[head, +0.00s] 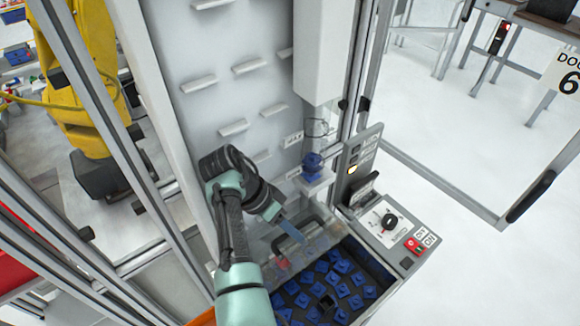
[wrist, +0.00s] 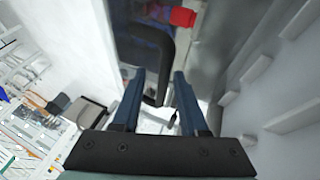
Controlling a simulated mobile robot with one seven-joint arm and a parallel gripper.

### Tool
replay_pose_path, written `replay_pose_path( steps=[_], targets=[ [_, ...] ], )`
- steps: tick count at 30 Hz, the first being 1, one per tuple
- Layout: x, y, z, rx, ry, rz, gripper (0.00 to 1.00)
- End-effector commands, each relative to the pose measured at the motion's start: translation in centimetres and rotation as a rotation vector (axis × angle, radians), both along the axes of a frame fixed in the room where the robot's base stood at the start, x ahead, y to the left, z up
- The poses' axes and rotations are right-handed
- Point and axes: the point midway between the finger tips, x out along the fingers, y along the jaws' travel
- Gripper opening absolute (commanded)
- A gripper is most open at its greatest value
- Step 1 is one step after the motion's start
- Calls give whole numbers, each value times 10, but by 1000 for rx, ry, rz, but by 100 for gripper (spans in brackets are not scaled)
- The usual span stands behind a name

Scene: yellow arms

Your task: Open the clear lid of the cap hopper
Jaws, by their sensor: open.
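The cap hopper (head: 378,312) is a dark bin of blue caps (head: 325,283) at the bottom of the head view. Its clear lid (head: 322,240) shows at the bin's back side, with a black handle (head: 282,243). How far the lid is tilted is hard to tell. My gripper (head: 292,236) is at the handle. In the wrist view my gripper (wrist: 157,90) has its two blue fingers apart, and the black bar handle (wrist: 160,45) reaches down between them. Whether a finger touches the handle is unclear. Part of the lid is hidden by my arm.
A control panel (head: 385,228) with a black knob and red button stands right of the hopper. A white panel with ledges (head: 245,68) rises behind. A blue cap sits on a small white stand (head: 314,178). Metal frame posts and a yellow arm (head: 85,80) are at left.

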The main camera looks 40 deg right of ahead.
Motion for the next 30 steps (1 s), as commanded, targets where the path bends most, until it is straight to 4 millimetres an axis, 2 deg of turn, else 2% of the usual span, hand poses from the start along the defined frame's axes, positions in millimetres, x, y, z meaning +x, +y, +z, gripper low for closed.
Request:
replay_pose_path(
  steps=[5, 8, 18, 23, 30],
  targets=[
    [1, -1, 9, -4, -3, -3, 47],
    [1, -1, 22, -4, -5, -2, 47],
    [1, 1, 90, 1, -4, -1, 47],
    [0, 1, 99, 1, -1, 0, 47],
    [0, 0, 100, 0, 1, 0, 47]
  ],
)
